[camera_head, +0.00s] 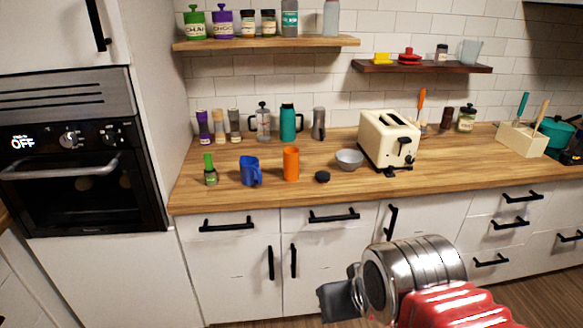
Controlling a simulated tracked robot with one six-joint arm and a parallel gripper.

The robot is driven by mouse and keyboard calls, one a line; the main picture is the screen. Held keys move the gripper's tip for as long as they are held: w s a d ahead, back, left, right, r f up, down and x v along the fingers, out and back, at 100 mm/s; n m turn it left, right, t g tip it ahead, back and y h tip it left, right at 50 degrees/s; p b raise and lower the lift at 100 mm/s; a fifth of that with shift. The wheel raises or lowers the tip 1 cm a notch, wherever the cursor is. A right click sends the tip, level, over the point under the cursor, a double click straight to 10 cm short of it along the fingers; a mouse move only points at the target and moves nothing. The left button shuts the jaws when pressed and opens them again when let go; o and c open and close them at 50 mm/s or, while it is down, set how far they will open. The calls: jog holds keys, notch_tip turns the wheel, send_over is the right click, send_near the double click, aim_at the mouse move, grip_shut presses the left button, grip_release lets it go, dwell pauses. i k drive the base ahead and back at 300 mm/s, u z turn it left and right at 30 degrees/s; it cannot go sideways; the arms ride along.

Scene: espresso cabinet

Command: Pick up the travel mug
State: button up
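Several vessels on the wooden counter could be the travel mug, and I cannot tell for certain which one is. An orange upright cylinder (291,164) stands near the front of the counter, with a small black round lid-like disc (322,176) lying to its right. A teal vessel with a dark handle (288,122) stands behind, by the wall. A grey metallic bottle (319,123) stands to its right. My gripper (337,302) shows dark at the lower middle, in front of the cabinets and apart from all these vessels. Its fingers are not clear enough to judge.
A blue mug (250,171) and a green-topped bottle (210,170) stand left of the orange cylinder. A grey bowl (349,159) and cream toaster (388,139) are to its right. A French press (263,122) is behind. Shelves (265,43) hang above.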

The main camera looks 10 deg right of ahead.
aim_at(290, 155)
jog(key=k, duration=0.65)
jog(key=u, duration=0.5)
jog(key=i, duration=2.1)
jog(key=z, duration=0.05)
